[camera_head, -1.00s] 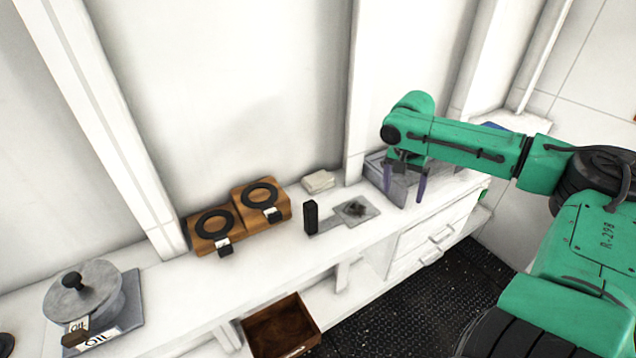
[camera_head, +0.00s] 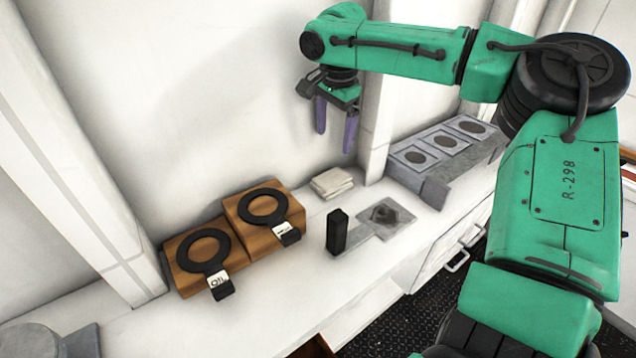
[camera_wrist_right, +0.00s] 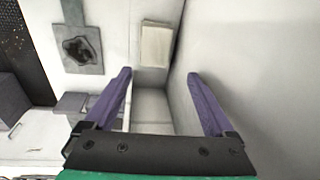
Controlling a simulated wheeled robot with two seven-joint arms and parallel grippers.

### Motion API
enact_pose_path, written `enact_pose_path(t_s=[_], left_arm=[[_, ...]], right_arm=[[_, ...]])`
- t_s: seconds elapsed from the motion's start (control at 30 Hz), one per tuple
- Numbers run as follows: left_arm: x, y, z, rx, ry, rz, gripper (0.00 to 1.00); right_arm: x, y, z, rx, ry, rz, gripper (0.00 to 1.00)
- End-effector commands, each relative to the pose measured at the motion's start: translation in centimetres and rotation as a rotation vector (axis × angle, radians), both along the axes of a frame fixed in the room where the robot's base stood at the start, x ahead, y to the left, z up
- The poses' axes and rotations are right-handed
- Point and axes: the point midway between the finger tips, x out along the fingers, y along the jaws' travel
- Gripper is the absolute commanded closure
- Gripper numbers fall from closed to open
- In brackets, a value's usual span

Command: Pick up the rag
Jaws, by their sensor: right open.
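The rag (camera_head: 332,183) is a small folded off-white cloth lying on the white counter against the back wall, right of the wooden blocks. In the right wrist view the rag (camera_wrist_right: 156,45) shows ahead of the fingers, near the wall. My right gripper (camera_head: 336,143) is open and empty, above the counter and above the rag, its two purple fingers pointing down. In the right wrist view the right gripper (camera_wrist_right: 160,76) has its fingers spread apart with nothing between them. My left gripper is not in view.
Two wooden blocks with black rings (camera_head: 258,222) stand left of the rag. A black upright block (camera_head: 337,232) and a grey plate with a dark stain (camera_head: 386,216) lie in front. A grey box with round holes (camera_head: 446,152) stands to the right. A wall post rises behind.

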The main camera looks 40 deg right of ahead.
Motion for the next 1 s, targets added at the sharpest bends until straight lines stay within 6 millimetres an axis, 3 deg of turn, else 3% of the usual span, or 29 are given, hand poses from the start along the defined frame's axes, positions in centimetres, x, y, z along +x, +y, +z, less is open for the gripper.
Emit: enact_pose_path(t_s=[0.33, 0.47, 0.57, 0.7, 0.9, 0.93, 1.0], left_arm=[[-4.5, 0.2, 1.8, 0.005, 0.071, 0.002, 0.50], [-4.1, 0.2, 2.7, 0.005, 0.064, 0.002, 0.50], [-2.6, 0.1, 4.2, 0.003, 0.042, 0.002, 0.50], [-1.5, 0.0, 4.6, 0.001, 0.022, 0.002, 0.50], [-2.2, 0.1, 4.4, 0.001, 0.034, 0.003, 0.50], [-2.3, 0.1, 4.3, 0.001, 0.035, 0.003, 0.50], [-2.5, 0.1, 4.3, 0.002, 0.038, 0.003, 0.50]], right_arm=[[0.9, -0.7, -7.5, 0.001, 0.006, 0.002, 0.11], [1.2, -0.7, -9.0, 0.000, 0.007, 0.001, 0.11], [1.5, -0.5, -10.7, -0.001, 0.009, 0.003, 0.11], [1.8, -0.7, -13.1, -0.001, 0.004, 0.001, 0.11], [1.9, -0.7, -13.5, 0.000, 0.002, 0.002, 0.11], [1.9, -0.7, -13.5, 0.000, 0.002, 0.002, 0.19], [1.9, -0.7, -13.5, 0.000, 0.002, 0.002, 0.45]])
